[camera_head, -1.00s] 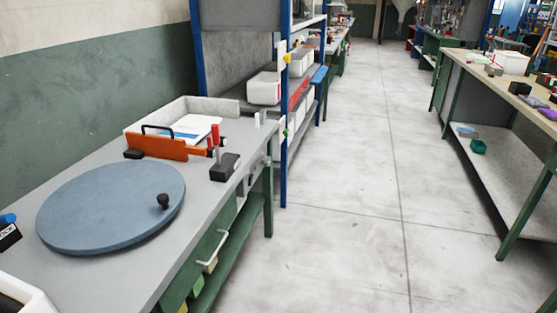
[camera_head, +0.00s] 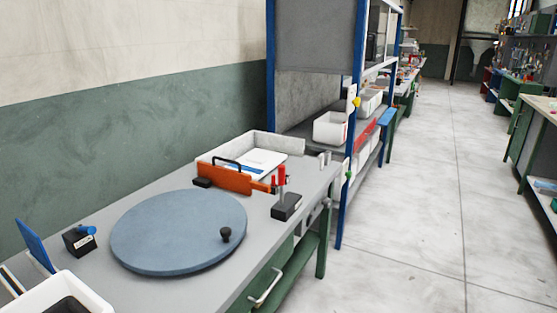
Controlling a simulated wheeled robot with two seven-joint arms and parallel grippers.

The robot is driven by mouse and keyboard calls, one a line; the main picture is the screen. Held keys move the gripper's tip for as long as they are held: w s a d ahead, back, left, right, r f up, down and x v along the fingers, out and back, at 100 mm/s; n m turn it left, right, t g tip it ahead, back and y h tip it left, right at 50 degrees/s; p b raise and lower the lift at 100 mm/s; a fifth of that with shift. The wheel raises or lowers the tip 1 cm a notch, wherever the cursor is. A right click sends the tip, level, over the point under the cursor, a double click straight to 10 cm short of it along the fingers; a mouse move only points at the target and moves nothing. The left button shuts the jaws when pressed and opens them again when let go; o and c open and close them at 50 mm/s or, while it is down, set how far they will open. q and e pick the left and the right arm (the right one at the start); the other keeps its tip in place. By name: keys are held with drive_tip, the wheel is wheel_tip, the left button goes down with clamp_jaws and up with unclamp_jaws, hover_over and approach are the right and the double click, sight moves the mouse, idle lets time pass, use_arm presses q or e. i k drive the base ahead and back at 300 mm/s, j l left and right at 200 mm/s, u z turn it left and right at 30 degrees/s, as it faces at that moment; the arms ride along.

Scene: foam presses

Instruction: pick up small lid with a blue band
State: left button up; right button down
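A white flat piece with a blue strip (camera_head: 262,158) lies in the low white tray (camera_head: 292,146) at the back of the grey workbench. It may be the small lid with a blue band, but it is too small to be sure. The orange bar fixture (camera_head: 224,178) with a black handle stands in front and hides part of it. Neither of my grippers is in view.
A blue-grey round turntable (camera_head: 178,232) with a black knob covers the bench middle. A black block with a red-handled clamp (camera_head: 287,207) stands right of it. A white bin (camera_head: 62,295) is at the front left. Open floor (camera_head: 410,230) lies to the right.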

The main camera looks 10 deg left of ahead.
sight(258, 162)
drive_tip(key=i+l+u, duration=0.1)
drive_tip(key=i+l, duration=0.3)
drive_tip(key=i+l+u, duration=0.15)
drive_tip(key=i+l, duration=0.25)
drive_tip(key=i+l+u, duration=0.1)
drive_tip(key=i+l, duration=0.25)
drive_tip(key=l, duration=0.2)
drive_tip(key=i+l+u, duration=0.15)
drive_tip(key=i+l, duration=0.15)
drive_tip(key=l, duration=0.25)
